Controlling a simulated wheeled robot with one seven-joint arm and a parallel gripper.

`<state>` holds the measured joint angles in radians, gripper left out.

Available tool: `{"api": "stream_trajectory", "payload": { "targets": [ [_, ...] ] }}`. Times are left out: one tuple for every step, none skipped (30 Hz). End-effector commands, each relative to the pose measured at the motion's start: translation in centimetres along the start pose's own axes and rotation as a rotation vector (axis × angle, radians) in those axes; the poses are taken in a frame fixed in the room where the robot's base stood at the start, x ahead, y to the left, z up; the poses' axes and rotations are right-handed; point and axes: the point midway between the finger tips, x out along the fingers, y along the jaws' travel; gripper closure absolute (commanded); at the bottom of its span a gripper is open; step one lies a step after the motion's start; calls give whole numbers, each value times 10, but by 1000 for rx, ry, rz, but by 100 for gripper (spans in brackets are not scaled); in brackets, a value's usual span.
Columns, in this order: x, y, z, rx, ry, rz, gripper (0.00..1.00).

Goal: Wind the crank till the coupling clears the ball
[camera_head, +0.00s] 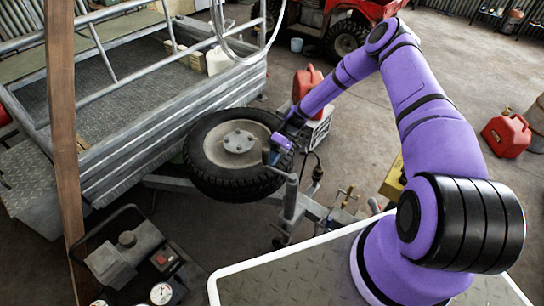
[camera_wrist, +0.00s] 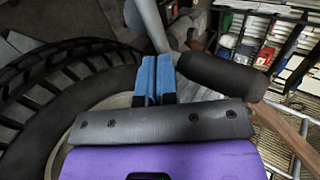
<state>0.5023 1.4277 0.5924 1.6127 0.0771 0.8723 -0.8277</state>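The crank's bent grey metal arm (camera_wrist: 150,22) and dark round grip (camera_wrist: 222,76) are close up in the wrist view. In the head view the crank's jack post (camera_head: 290,200) stands upright on the trailer drawbar, beside the spare wheel. My gripper (camera_wrist: 155,78) has blue fingertips pressed nearly together, with nothing visible between them. They are right at the bend of the crank, left of the grip; I cannot tell whether they touch it. In the head view my gripper (camera_head: 275,154) is over the tyre's right edge. The coupling end (camera_head: 343,216) is small and cluttered; I cannot make out the ball.
The spare wheel (camera_head: 236,150) lies close beside the crank. The caged trailer (camera_head: 150,110) fills the left, with a wooden post (camera_head: 62,130) in front. A small machine with gauges (camera_head: 125,260) is at lower left. A red can (camera_head: 506,134) stands right on open floor.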

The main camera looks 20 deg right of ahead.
Motion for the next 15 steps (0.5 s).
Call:
{"api": "stream_trajectory", "payload": {
  "targets": [
    [8,-4,-1,-29,-42,-2,100],
    [10,-6,-1,-45,-65,-2,100],
    [14,-8,-1,-67,-96,-4,100],
    [16,-10,0,-85,-119,-4,100],
    [18,-12,0,-102,-142,-5,100],
    [22,-14,0,-124,-172,-5,100],
    [24,-16,0,-141,-195,-6,100],
    [27,-18,1,-159,-218,-7,100],
    [30,-20,2,-181,-248,-8,100],
    [32,-22,2,-198,-272,-9,100],
    [35,-24,3,-215,-295,-9,100],
    [38,-26,5,-237,-325,-11,100],
    [40,-28,6,-254,-349,-10,100],
    [43,-30,7,-270,-371,-11,100],
    [46,-32,8,-294,-402,-13,100]
  ]
}}
